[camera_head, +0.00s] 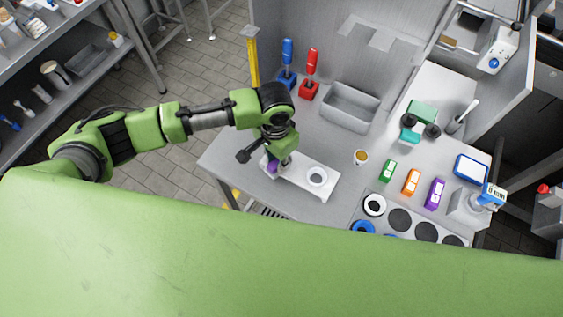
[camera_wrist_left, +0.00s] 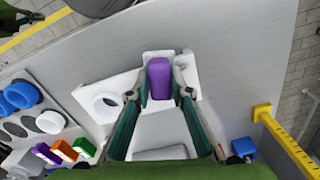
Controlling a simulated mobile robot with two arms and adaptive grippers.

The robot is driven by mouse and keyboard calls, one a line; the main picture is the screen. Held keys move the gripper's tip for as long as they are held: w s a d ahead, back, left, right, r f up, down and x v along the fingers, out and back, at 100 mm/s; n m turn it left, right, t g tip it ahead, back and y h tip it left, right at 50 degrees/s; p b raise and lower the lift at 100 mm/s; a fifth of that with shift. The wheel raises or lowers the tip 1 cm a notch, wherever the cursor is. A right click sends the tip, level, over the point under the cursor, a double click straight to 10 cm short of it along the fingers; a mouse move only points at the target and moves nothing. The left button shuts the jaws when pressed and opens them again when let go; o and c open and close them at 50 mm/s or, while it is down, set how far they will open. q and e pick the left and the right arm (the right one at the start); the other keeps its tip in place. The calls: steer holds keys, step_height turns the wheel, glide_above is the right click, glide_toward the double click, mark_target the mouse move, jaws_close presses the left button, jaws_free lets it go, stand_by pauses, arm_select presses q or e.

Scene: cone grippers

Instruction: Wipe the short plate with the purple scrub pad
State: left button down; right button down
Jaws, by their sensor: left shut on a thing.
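My left gripper (camera_head: 272,165) is shut on the purple scrub pad (camera_wrist_left: 159,78), which sits between its fingertips in the left wrist view. In the head view the pad (camera_head: 271,166) is mostly hidden by the gripper. It is over one end of a low white board (camera_head: 325,190), which also shows in the left wrist view (camera_wrist_left: 88,94). I cannot tell whether the pad touches the board. A round white plate (camera_head: 317,176) with a raised rim lies toward the board's other end, apart from the pad; the left wrist view shows it too (camera_wrist_left: 107,107).
A grey bin (camera_head: 350,107) and red (camera_head: 310,75) and blue (camera_head: 288,65) handled tools stand behind. Bare steel lies between the board and bin.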

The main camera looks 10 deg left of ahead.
arm_select(q)
steer(key=shift+w+a+r, duration=0.1)
steer(key=shift+w+a, duration=0.1)
steer(key=shift+a, duration=0.4)
steer(key=shift+w+a, duration=0.2)
steer(key=shift+a, duration=0.35)
steer(key=shift+w+a, duration=0.3)
steer(key=shift+a, duration=0.45)
steer(key=shift+w+a, duration=0.25)
steer(key=shift+a, duration=0.5)
steer(key=shift+d, duration=0.1)
steer(key=shift+r, duration=2.9)
steer(key=shift+r, duration=1.5)
